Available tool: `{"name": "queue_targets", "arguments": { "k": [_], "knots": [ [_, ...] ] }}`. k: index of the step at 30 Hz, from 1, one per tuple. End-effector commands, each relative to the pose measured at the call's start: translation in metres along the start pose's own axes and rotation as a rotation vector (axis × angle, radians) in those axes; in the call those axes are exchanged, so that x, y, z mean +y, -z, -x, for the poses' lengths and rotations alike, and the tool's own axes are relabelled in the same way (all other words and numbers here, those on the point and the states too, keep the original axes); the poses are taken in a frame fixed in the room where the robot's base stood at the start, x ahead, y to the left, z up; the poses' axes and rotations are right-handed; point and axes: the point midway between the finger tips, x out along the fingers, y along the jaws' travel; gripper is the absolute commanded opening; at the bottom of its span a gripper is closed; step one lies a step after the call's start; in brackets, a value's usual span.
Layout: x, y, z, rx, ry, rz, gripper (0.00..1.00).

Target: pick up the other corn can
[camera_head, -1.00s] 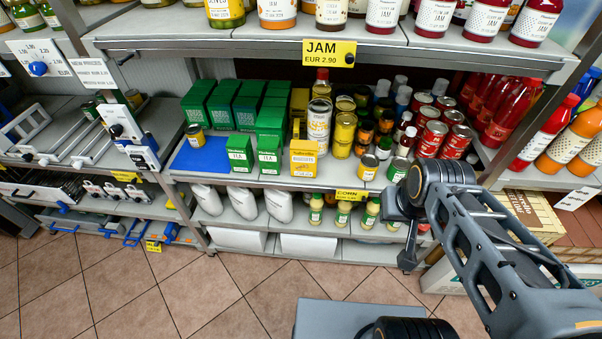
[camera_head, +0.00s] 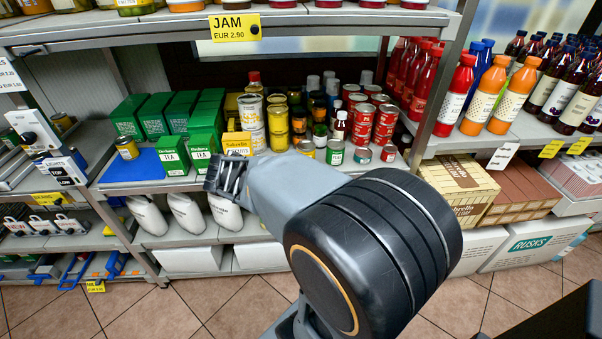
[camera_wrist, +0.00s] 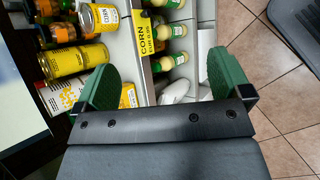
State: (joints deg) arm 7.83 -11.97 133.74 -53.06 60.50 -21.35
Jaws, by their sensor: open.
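One small corn can with a yellow label (camera_head: 126,147) stands on the blue mat (camera_head: 148,166) at the left of the middle shelf. The other corn can (camera_head: 306,148) stands near the front of that shelf, left of a green-labelled can. In the wrist view a corn can (camera_wrist: 99,19) lies at the upper left, beyond the fingers and close to the shelf edge. My gripper (camera_head: 228,178) is at the shelf front, left of that can. In the wrist view my gripper (camera_wrist: 160,80) has its green fingers wide apart, with no can held between them.
Green tea boxes (camera_head: 188,150) and a yellow biscuit box (camera_head: 237,143) stand left of the can. Taller yellow cans (camera_head: 278,127) and red cans (camera_head: 360,125) crowd behind it. The jam shelf (camera_head: 130,32) hangs above.

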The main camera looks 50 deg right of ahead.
Motion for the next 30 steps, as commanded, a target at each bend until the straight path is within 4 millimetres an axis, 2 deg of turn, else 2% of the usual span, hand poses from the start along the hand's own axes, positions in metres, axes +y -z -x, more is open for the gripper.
{"name": "queue_targets", "arguments": {
  "k": [1, 3, 6, 9, 12, 17, 30],
  "knots": [
    [-0.001, 0.011, -0.036, -0.081, -0.061, 0.113, 1.0],
    [0.015, 0.015, -0.06, -0.194, -0.153, 0.276, 1.0],
    [0.036, 0.024, -0.088, -0.342, -0.262, 0.482, 1.0],
    [0.053, 0.035, -0.107, -0.463, -0.347, 0.649, 1.0],
    [0.066, 0.045, -0.119, -0.555, -0.411, 0.772, 1.0],
    [0.08, 0.054, -0.131, -0.641, -0.468, 0.883, 1.0],
    [0.128, 0.035, -0.18, -0.666, -0.484, 0.913, 1.0]
  ]
}}
